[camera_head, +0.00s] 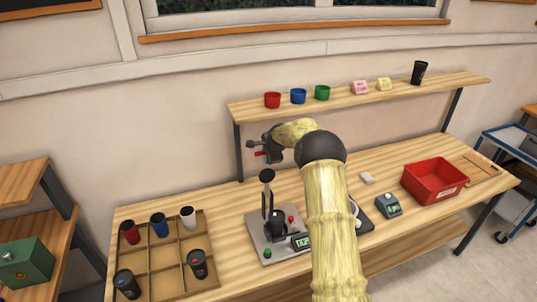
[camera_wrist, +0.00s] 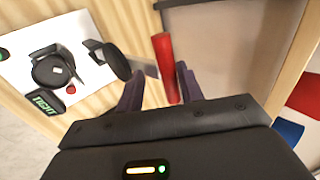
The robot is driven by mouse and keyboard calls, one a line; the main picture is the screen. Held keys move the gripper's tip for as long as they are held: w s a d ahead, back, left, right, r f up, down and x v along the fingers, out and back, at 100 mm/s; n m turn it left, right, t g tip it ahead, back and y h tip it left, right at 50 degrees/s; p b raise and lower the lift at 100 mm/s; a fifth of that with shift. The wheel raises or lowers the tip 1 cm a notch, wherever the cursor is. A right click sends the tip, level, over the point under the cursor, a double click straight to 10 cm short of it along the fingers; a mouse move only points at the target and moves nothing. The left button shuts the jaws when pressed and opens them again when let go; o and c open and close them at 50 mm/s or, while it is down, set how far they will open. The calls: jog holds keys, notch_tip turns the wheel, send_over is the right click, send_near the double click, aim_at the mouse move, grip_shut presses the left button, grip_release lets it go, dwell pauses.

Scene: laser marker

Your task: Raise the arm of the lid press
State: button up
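The lid press (camera_head: 283,246) stands on the table left of middle, a pale plate with a black round part and a small lit display. Its arm (camera_head: 267,199) stands about upright above the plate, dark at the top. The wrist view shows the plate (camera_wrist: 40,55) at upper left, with the display (camera_wrist: 46,101) lit green. A red bar (camera_wrist: 165,65) lies between the purple fingers of my gripper (camera_wrist: 160,80); whether it joins the press arm cannot be told. The fingers are apart, with a gap at the left of the bar. My gripper (camera_head: 263,149) is above the press.
A divided wooden tray (camera_head: 150,284) with several cups is at left. A grey device (camera_head: 389,206) and a red bin (camera_head: 433,181) are at right. The shelf (camera_head: 410,96) with cups runs behind my arm. A green box (camera_head: 25,262) sits at far left.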

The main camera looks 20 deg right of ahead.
jog(key=shift+r, duration=0.25)
jog(key=shift+s+r+b, duration=0.1)
jog(key=shift+r+b, duration=0.1)
jog(key=shift+b, duration=0.1)
jog(key=b+v, duration=0.5)
jog(key=v, duration=1.1)
jog(key=shift+s, duration=0.35)
jog(key=shift+r, duration=0.1)
jog(key=s+a+f+n+g, duration=0.1)
jog(key=s+a+f+n, duration=0.2)
jog(key=s, duration=0.8)
jog(key=s+a+f+n+g, duration=0.2)
jog(key=s+f+n, duration=0.3)
jog(key=s+n, duration=0.3)
jog(key=s+a+f+n+g, duration=0.2)
jog(key=s+a+f+n, duration=0.2)
jog(key=s, duration=1.2)
jog(key=shift+a+f+n+h, duration=0.35)
jog(key=shift+f+n, duration=0.15)
jog(key=shift+n, duration=0.6)
jog(key=shift+s, duration=0.15)
